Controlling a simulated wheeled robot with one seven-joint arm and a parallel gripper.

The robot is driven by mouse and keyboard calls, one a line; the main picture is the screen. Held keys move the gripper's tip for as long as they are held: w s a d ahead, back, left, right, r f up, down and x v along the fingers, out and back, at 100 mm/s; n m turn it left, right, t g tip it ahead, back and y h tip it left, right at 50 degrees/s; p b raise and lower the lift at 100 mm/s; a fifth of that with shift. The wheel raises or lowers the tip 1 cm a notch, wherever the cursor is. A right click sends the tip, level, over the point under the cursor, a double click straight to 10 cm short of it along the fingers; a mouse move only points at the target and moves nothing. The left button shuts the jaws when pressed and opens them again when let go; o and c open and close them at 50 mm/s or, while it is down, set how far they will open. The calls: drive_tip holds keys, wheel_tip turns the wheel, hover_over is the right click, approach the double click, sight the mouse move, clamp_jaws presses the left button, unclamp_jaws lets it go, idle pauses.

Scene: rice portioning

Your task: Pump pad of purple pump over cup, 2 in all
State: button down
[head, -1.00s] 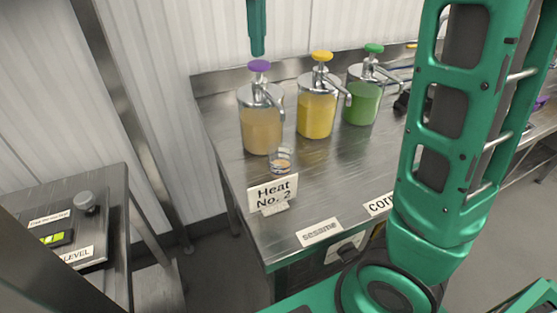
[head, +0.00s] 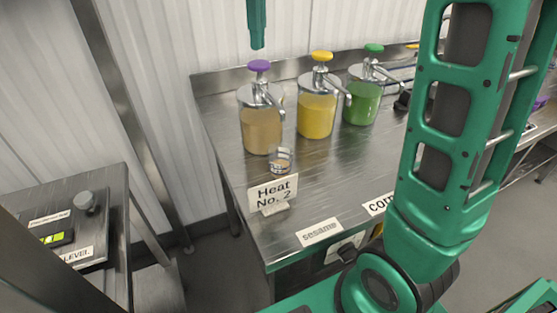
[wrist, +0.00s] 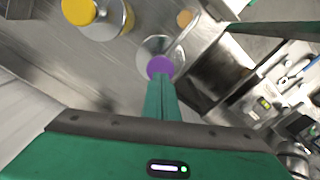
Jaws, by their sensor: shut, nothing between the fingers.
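The purple pump is a clear jar of tan liquid (head: 262,130) with a metal lid and a purple pad (head: 259,66) on top. A small clear cup (head: 281,160) stands on the counter in front of it, below its spout, with a little brownish content. My gripper (head: 257,46) hangs straight down just above the purple pad, with a small gap in the head view. In the wrist view the closed fingertips (wrist: 160,82) line up with the purple pad (wrist: 160,67). The fingers are shut and empty.
A yellow pump (head: 317,112) and a green pump (head: 362,100) stand to the right in a row. A "sesame" label (head: 319,232) lies on the counter's front edge. A metal unit (head: 75,225) stands left across a gap.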

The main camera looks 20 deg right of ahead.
wheel_tip(320, 180, up, 4)
idle(0.8)
idle(0.3)
drive_tip(key=s+d+f+m, duration=0.4)
drive_tip(key=s+d+f, duration=0.1)
drive_tip(key=s+f, duration=0.4)
drive_tip(key=s+d+f+m, duration=0.4)
drive_tip(key=s+d+f, duration=0.2)
drive_tip(key=s+f, duration=0.3)
drive_tip(key=s+d+f+m, duration=0.4)
drive_tip(key=s+d+f, duration=0.2)
drive_tip(key=s, duration=0.6)
drive_tip(key=shift+s+d+f, duration=0.15)
drive_tip(key=shift+f, duration=0.55)
drive_tip(key=shift+s+d+f, duration=0.1)
drive_tip(key=shift+f, duration=0.6)
drive_tip(key=shift+w+f, duration=0.3)
drive_tip(key=shift+w, duration=0.45)
drive_tip(key=shift+s+r, duration=0.1)
